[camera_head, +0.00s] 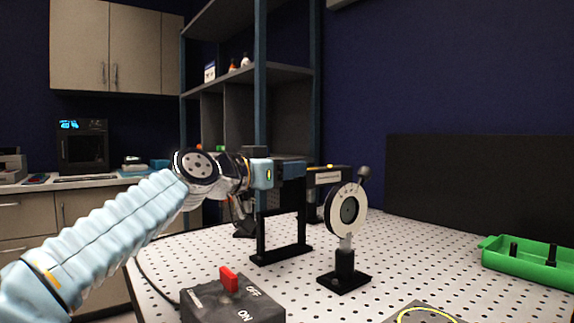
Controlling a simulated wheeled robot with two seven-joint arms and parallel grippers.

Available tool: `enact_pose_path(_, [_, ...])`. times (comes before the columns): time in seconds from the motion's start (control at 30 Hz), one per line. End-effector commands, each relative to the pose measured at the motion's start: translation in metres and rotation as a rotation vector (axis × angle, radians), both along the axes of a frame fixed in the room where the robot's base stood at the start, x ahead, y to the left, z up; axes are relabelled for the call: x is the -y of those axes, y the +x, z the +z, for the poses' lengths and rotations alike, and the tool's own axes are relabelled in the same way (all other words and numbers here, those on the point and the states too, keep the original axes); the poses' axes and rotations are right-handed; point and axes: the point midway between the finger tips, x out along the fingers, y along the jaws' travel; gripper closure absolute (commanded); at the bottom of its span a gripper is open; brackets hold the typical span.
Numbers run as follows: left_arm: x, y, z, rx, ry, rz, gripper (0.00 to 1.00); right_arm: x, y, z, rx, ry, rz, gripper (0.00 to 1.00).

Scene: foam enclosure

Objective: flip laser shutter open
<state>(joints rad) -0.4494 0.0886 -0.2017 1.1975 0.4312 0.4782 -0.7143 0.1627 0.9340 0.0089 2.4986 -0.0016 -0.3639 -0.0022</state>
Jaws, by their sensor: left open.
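The laser shutter (347,208) is a white-faced disc with a dark grey round centre. It stands upright on a short post with a black base on the perforated table (420,270). Its lever, with a dark ball knob (364,172), sticks up at the disc's upper right. I cannot tell whether the centre is blocked. My left gripper (241,218) is open, with dark fingers pointing down, left of the shutter and apart from it. Its fingertips are partly hidden by my wrist and the dark stand. My right gripper is out of view.
A dark box-like device (328,177) with a yellow label sits behind the shutter, near a black stand (280,254). A control box (232,302) with a red switch is in front. A green tray (530,265) lies at right. Free table lies right of the shutter.

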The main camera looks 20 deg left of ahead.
Motion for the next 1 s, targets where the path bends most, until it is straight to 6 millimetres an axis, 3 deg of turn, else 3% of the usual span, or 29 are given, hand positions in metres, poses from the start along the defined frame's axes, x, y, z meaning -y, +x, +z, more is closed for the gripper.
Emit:
enact_pose_path(0.37, [0.0029,0.0057,-0.0005,0.000,0.001,0.000,0.56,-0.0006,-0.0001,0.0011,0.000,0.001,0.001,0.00])
enact_pose_path(0.67, [0.0028,0.0055,-0.0005,0.000,0.001,0.000,1.00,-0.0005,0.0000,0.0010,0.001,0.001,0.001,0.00])
enact_pose_path(1.0, [-0.0029,-0.0011,-0.0018,0.001,0.000,0.000,1.00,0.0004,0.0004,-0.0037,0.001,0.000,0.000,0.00])
